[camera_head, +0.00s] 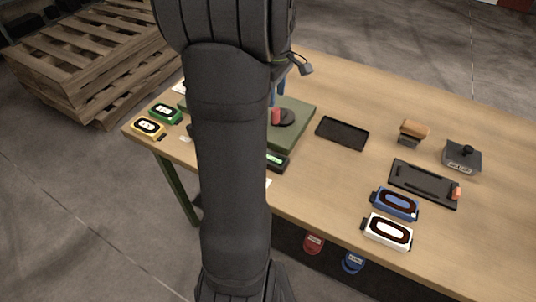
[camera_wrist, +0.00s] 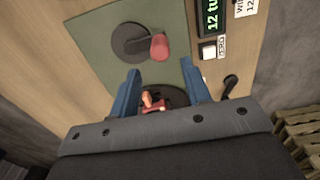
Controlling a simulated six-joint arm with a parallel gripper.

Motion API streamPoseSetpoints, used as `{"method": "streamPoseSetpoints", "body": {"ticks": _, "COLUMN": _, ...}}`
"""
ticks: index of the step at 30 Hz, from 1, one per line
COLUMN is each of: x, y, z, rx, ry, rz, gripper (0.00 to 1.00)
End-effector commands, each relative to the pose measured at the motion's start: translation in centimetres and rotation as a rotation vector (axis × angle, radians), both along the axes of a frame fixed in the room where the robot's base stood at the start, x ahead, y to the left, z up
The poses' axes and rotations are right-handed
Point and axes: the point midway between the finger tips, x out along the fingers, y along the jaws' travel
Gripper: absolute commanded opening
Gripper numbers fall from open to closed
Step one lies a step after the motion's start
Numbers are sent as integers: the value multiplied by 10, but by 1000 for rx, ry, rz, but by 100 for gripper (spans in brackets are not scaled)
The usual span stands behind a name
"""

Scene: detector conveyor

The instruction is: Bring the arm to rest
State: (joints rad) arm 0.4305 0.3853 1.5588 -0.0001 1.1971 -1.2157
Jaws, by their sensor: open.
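My gripper (camera_wrist: 160,70) is open, its two blue fingers apart, above a green-topped device. In the head view my arm hides most of the gripper, and a blue finger (camera_head: 281,90) shows beside it. A dark disc (camera_wrist: 131,42) with a red knob (camera_wrist: 159,47) sits on the green plate (camera_wrist: 90,40), just beyond the fingertips. The knob also shows in the head view (camera_head: 276,116). A small red-orange part (camera_wrist: 152,103) shows between the fingers over a dark round shape. I cannot tell whether the fingers touch anything.
A lit display (camera_wrist: 210,17) and a ZERO button (camera_wrist: 208,51) stand beside the plate. On the table (camera_head: 330,190) are a black tray (camera_head: 342,133), blue (camera_head: 396,203) and white (camera_head: 387,232) devices, and green (camera_head: 165,113) and yellow (camera_head: 148,128) ones. Pallets (camera_head: 90,60) stand behind left.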

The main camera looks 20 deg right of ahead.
Motion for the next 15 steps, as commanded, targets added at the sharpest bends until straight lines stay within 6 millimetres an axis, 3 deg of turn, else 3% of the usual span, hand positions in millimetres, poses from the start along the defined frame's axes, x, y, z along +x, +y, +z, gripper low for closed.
{"method": "streamPoseSetpoints", "body": {"ticks": 6, "x": 0, "y": 0, "z": 14, "rx": 0, "ry": 0, "rz": 0, "gripper": 44}}
{"method": "streamPoseSetpoints", "body": {"ticks": 15, "x": 0, "y": 0, "z": 14, "rx": 1, "ry": 1, "rz": 0, "gripper": 44}}
